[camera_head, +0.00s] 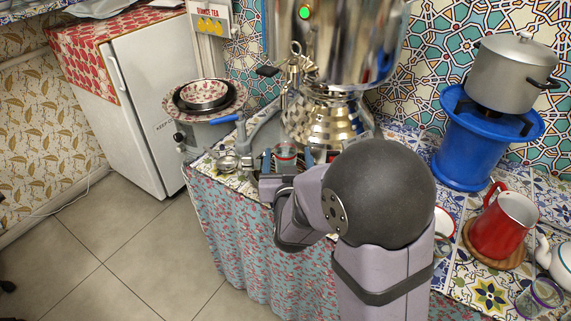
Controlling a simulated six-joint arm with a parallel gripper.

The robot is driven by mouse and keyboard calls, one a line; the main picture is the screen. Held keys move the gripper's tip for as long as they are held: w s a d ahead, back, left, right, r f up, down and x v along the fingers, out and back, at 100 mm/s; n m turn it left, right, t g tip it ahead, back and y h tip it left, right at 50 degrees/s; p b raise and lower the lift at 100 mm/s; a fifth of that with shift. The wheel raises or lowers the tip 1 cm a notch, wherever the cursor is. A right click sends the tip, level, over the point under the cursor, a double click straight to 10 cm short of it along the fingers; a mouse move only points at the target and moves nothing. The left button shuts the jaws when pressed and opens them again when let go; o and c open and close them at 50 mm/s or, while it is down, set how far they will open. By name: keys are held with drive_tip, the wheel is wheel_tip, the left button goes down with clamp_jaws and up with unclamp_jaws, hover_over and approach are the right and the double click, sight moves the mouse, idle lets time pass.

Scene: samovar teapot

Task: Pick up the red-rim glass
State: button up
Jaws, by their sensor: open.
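The red-rim glass (286,154) is small and clear with a reddish band near its top. It stands upright near the front edge of the tiled counter, in front of the samovar (332,115). My gripper (287,161) is open, with one finger to the left of the glass and the other to its right. I cannot tell whether either finger touches the glass. The lower part of the glass is hidden or too small to make out.
Small metal items (228,161) lie left of my gripper. A red mug (502,226) stands on a wooden board at the right. A blue stand (470,150) bears a grey pot (512,73). The floor (110,255) at left is clear.

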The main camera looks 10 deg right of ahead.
sight(285, 145)
drive_tip(key=shift+a+p+x, duration=0.1)
drive_tip(key=shift+p+x, duration=0.05)
drive_tip(key=shift+x, duration=1.55)
drive_tip(key=shift+a+p+x, duration=0.15)
drive_tip(key=shift+x, duration=1.6)
drive_tip(key=shift+f, duration=0.2)
drive_tip(key=shift+c, duration=0.7)
drive_tip(key=c, duration=1.2)
drive_tip(key=shift+r, duration=0.3)
wheel_tip(285, 145, up, 9)
drive_tip(key=p, duration=0.1)
drive_tip(key=shift+r, duration=0.15)
drive_tip(key=shift+r, duration=0.1)
